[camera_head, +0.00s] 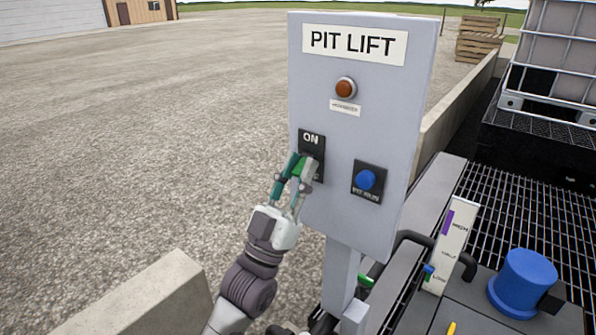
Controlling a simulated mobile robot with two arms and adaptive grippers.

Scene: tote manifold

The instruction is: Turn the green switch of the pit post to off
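The pit post is a grey panel (362,130) labelled PIT LIFT, standing on a grey stem. The green switch (300,167) sits on a black plate (312,143) at the panel's left side, with ON printed above it. The lower part of the plate is mostly hidden by my fingers. My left gripper (299,169) reaches up from below, with one finger on each side of the green switch. The fingers appear closed onto it, with no clear gap visible. The knob's exact angle is hard to make out. My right gripper is not in view.
A brown-orange lamp (346,88) and a blue button (365,180) are on the same panel. A low concrete wall (145,295) is in front on the left. At right are a dark grating (535,215), a blue cap (523,283) and a white tote (565,50).

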